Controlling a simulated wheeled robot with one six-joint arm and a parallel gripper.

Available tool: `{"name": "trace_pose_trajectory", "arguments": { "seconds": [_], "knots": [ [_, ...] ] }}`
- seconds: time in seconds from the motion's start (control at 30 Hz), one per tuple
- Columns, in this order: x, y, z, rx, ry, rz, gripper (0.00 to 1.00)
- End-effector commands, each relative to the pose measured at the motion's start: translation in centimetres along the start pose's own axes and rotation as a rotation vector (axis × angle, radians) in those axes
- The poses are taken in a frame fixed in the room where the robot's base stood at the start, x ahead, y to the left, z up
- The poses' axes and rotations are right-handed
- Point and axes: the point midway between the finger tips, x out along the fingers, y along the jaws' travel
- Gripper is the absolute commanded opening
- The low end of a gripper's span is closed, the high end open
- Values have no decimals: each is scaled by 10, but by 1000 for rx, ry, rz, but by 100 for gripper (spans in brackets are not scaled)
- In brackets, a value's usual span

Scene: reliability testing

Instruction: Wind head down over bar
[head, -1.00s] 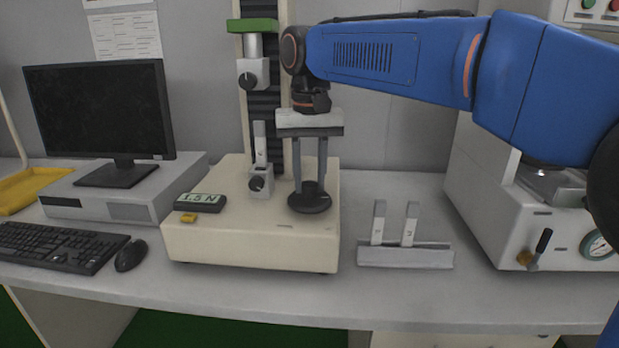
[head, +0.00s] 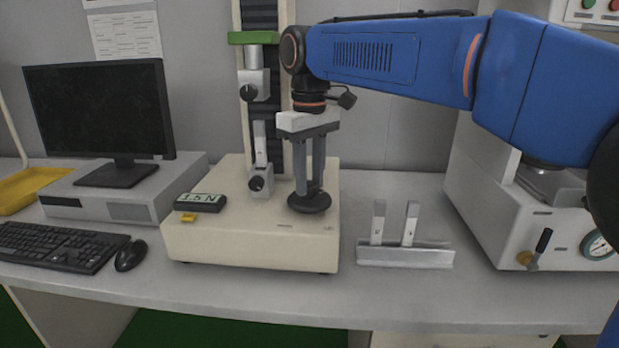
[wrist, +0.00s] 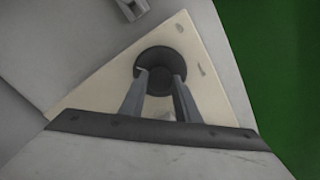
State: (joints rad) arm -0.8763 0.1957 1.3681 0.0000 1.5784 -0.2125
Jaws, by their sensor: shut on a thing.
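The test stand's head is a green crosspiece (head: 253,38) on the column, with a grey upper clamp (head: 254,86) hanging below it. A pale upright bar (head: 260,145) stands in the lower clamp (head: 260,184). A small gap separates the upper clamp from the bar's top, roughly in line above it. A black round handwheel (head: 310,205) lies on the cream base. My gripper (head: 308,188) points down and is shut on the wheel's raised hub; the wheel also shows in the wrist view (wrist: 158,58) between my fingers.
A readout showing 1.5 N (head: 200,202) sits on the base's left. A holder (head: 405,256) with two more bars stands on the bench to the right. A monitor (head: 98,110), keyboard (head: 55,247) and mouse (head: 131,255) are left. A machine (head: 510,205) stands far right.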

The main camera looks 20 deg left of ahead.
Motion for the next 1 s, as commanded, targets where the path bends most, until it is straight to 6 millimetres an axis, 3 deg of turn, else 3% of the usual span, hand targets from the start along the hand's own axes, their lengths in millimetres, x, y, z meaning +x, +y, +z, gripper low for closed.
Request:
{"name": "trace_pose_trajectory", "arguments": {
  "seconds": [1.0],
  "knots": [
    [-1,0,0,-962,2,2,7]
  ]
}}
